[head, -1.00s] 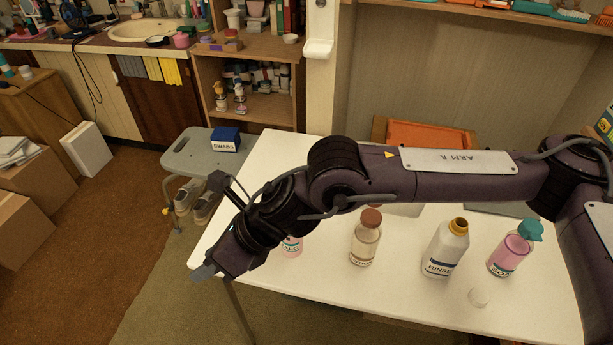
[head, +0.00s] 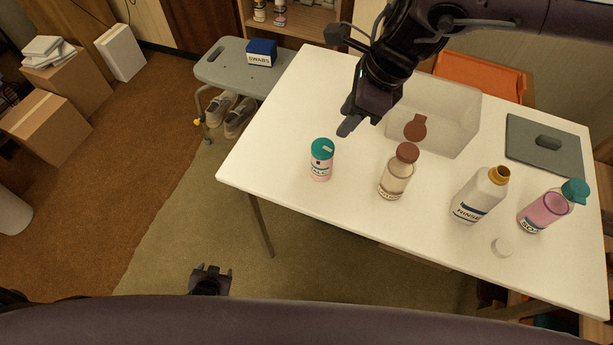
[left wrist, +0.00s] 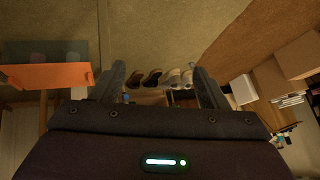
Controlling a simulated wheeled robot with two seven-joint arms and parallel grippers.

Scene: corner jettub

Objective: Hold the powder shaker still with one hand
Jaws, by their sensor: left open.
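The powder shaker (head: 321,165), a small pink bottle with a teal cap and a label that seems to read TALC, stands upright near the table's left front edge. My right gripper (head: 350,124) is above the table, just behind and to the right of the shaker in the head view, apart from it. Its fingers are seen edge-on, so the gap between them is unclear. My left gripper (head: 210,272) is low in the head view, over the floor in front of the table. It is open and empty, and its spread fingers show in the left wrist view (left wrist: 163,82).
On the white table (head: 300,105) stand a brown-capped bottle (head: 396,175), a rinse bottle (head: 480,195), a pink soap bottle (head: 547,208) and a clear bin (head: 450,115). A grey stool (head: 225,70) with a swabs box stands left.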

